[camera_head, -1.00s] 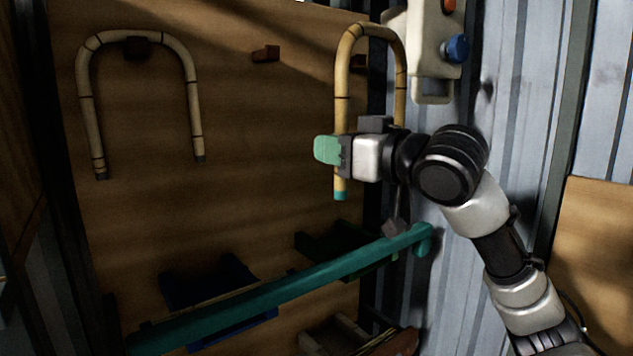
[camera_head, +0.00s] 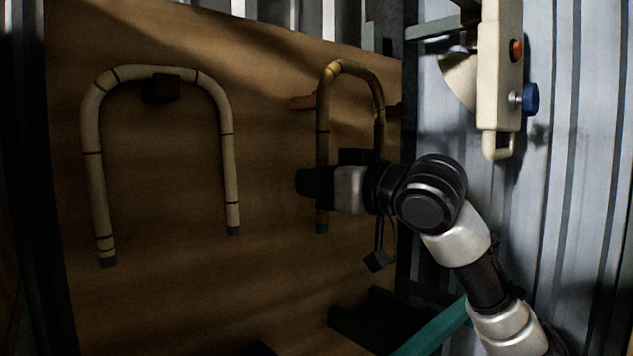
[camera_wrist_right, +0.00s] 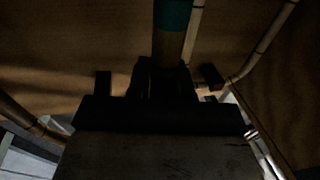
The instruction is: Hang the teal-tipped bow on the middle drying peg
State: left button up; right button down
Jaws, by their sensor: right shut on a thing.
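The teal-tipped bow (camera_head: 323,140) is an upside-down U of tan rattan with dark bands, upright before the board. Its teal tip (camera_head: 322,228) points down, and it also shows in the wrist view (camera_wrist_right: 172,16). My right gripper (camera_head: 318,186) is shut on the lower part of its left leg. The middle drying peg (camera_head: 302,102) is a reddish-brown stub beside that leg, below the bow's arch. Its right end meets the leg in the picture; I cannot tell whether they touch. My left gripper is not in view.
Another rattan bow (camera_head: 93,180) with dark tips hangs on the left peg (camera_head: 161,88). A third peg (camera_head: 393,108) shows right of the held bow. A cream control box (camera_head: 500,75) with orange and blue knobs is at the upper right. A green rail (camera_head: 437,330) lies below.

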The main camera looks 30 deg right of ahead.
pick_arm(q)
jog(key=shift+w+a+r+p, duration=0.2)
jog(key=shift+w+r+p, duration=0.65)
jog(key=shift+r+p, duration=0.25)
pick_arm(e)
jog(key=shift+w+a+f, duration=0.25)
jog(key=shift+w+f, duration=0.05)
jog(key=shift+w, duration=1.4)
jog(key=shift+w+a+f, duration=0.25)
jog(key=shift+w+a, duration=0.05)
jog(key=shift+w, duration=1.45)
jog(key=shift+w+a+f, duration=0.25)
jog(key=shift+w+f, duration=0.05)
jog(key=shift+w, duration=1.4)
jog(key=c, duration=0.9)
grip_release()
jog(key=shift+s+d+f+b, duration=0.1)
jog(key=shift+s+f+b, duration=0.05)
jog(key=shift+s+b, duration=0.15)
pick_arm(q)
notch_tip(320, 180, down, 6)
jog(key=b, duration=0.5)
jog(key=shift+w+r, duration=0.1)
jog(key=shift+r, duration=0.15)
pick_arm(e)
jog(key=v, duration=1)
jog(key=shift+s, duration=0.1)
